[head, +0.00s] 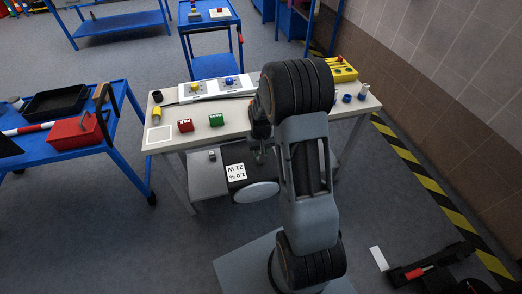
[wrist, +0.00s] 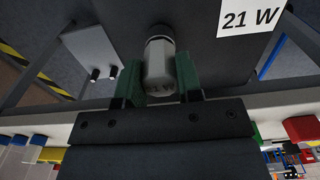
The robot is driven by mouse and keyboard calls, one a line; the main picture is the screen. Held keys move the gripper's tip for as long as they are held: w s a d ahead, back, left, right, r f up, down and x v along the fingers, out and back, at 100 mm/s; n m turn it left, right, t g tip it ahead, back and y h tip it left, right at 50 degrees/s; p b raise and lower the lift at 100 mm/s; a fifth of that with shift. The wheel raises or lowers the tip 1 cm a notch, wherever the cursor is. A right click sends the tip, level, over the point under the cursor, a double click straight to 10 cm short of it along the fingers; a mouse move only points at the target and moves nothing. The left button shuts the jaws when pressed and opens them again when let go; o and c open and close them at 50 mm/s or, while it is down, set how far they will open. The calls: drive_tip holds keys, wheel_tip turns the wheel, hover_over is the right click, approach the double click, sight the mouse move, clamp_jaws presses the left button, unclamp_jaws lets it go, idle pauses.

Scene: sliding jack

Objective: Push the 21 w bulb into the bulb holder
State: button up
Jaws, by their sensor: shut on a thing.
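The bulb (wrist: 158,62) is a grey cylinder with partly readable lettering ending in "W". My gripper (wrist: 158,80) is shut on it, one green finger pad on each side. The far end of the bulb meets a dark round ring (wrist: 160,31) on a dark panel, which looks like the bulb holder; how deep it sits I cannot tell. A white "21 W" label (wrist: 250,17) is on that panel, and it also shows in the head view (head: 237,172). In the head view my arm hides the bulb and most of my gripper.
A blue cart (head: 60,145) stands at left; a tiled wall is at right.

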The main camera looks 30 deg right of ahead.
drive_tip(key=shift+r, duration=0.2)
drive_tip(key=shift+r+p, duration=0.8)
drive_tip(key=shift+r, duration=0.2)
drive_tip(key=shift+f+b, duration=1.05)
drive_tip(key=shift+f, duration=0.35)
idle(0.5)
drive_tip(key=o, duration=1.2)
drive_tip(key=shift+c, duration=0.2)
wheel_tip(320, 180, up, 14)
drive_tip(key=p, duration=0.1)
drive_tip(key=shift+f, duration=0.15)
